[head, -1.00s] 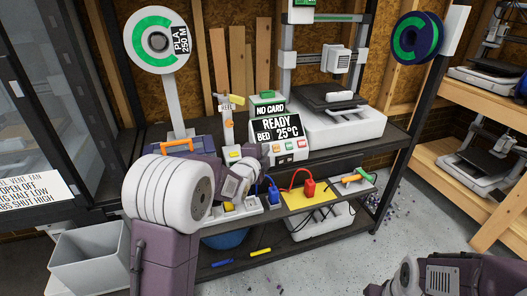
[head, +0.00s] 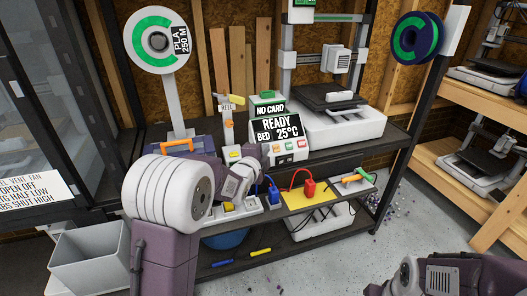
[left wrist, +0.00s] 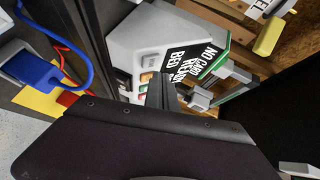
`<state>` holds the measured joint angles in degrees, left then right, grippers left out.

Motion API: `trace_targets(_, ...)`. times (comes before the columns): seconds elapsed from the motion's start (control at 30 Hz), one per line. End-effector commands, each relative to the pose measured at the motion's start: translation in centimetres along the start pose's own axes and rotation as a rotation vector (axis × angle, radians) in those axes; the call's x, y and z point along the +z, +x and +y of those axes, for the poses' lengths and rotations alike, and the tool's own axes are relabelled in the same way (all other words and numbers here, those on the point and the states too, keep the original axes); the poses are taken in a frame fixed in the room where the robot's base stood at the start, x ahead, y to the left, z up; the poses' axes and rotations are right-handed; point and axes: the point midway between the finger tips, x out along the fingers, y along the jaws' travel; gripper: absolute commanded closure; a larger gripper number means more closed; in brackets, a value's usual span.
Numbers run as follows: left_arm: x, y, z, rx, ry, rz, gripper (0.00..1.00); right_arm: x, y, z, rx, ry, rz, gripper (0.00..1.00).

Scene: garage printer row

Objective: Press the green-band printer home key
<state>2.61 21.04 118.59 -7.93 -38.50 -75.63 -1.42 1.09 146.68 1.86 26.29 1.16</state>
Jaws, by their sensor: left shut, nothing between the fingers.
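The green-band printer (head: 330,125) stands on the upper shelf, with a green strip on its top bar. Its white control box (head: 292,152) has a green top edge, a screen reading READY BED 25°C, and small coloured keys (head: 289,146) below the screen. My left gripper (head: 264,158) is at the left side of this box, partly hidden by my own wrist. In the left wrist view the shut, empty fingers (left wrist: 162,92) overlap the front of the box, close to the coloured keys (left wrist: 144,86). I cannot tell whether they touch a key. My right gripper is out of view.
A spool (head: 155,40) with a green ring stands at the back left. A blue box with an orange handle (head: 178,146) is behind my left arm.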

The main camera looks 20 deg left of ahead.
Motion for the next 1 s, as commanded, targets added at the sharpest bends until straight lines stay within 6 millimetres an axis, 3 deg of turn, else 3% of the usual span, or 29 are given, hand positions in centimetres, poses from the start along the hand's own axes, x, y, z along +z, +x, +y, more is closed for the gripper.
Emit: trace_targets(1.0,0.60,0.81,0.62,0.000,0.000,0.000,1.00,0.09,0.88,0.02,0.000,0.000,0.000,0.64)
